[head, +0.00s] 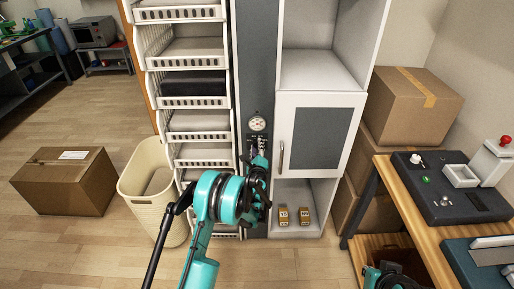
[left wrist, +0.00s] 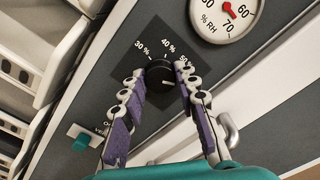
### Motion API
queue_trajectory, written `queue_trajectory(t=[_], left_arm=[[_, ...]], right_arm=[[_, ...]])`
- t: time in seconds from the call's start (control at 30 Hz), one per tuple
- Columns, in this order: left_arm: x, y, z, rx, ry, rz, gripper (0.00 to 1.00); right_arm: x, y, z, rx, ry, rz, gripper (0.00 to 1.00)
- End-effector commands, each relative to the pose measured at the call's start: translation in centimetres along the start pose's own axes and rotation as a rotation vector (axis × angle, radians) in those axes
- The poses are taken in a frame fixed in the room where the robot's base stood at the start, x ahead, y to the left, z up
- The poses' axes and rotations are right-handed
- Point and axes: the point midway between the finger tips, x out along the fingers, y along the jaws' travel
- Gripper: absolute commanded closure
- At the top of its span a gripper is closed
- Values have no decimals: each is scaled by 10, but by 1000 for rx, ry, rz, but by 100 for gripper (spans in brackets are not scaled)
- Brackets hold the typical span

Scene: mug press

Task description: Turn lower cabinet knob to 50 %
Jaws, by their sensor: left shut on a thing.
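The black round knob (left wrist: 159,72) sits on a dark dial plate (left wrist: 152,42) with white marks for 30 %, 40 % and part of 50. A pale mark shows on the knob's lower right, but I cannot tell which value it points at. My left gripper (left wrist: 160,79) has its purple-padded fingers on both sides of the knob, shut on it. In the head view my left gripper (head: 257,160) is at the grey cabinet panel, below the round gauge, and hides the knob. A teal part of my right arm shows at the bottom edge; its fingers are not clear.
A % RH gauge (left wrist: 228,14) sits just above the dial. A teal switch (left wrist: 82,141) is at the lower left in the wrist view. A cabinet door (head: 318,135) with a handle is to the right. A beige bin (head: 150,185) and white shelves (head: 196,125) stand left.

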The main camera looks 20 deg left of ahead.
Motion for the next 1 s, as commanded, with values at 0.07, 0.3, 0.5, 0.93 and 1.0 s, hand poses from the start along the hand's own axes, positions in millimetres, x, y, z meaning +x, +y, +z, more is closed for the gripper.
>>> queue_trajectory(t=[0.07,0.3,0.5,0.93,1.0], left_arm=[[0,0,0,-65,0,0,99],[0,1,0,-282,0,0,99],[0,1,0,-441,0,0,99],[0,1,0,-633,-1,0,99],[0,1,0,-646,-1,0,99]], right_arm=[[0,0,0,0,0,0,100],[0,0,0,0,0,0,100],[0,0,0,0,0,0,100],[0,0,0,0,0,0,100],[0,0,0,0,0,0,100]])
